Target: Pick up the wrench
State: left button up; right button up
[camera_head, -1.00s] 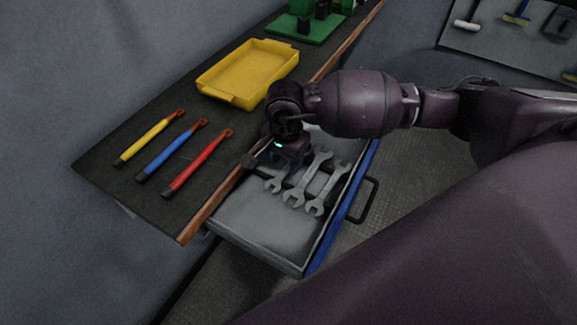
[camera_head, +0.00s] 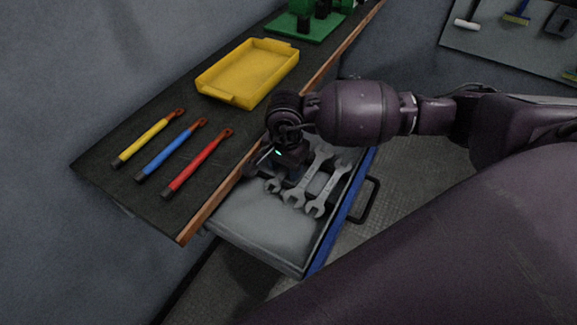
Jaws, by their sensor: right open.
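Three grey open-ended wrenches lie side by side in the open drawer (camera_head: 262,226). The left wrench (camera_head: 274,186) is mostly hidden under my right gripper. The middle wrench (camera_head: 307,181) and the right wrench (camera_head: 328,190) show most of their length. My right gripper (camera_head: 287,180) points down into the drawer over the left wrench, close to the middle one. It is open, and its fingertips are largely hidden by the gripper body. I cannot tell whether it touches a wrench. My left gripper is out of view.
The bench top (camera_head: 100,172) beside the drawer holds a yellow tray (camera_head: 247,72), a yellow-handled tool (camera_head: 143,143), a blue one (camera_head: 165,155) and a red one (camera_head: 191,170). A green stand (camera_head: 306,25) is farther back. The drawer's front part is empty.

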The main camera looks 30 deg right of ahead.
dwell(0.3)
grip_shut()
dwell(0.3)
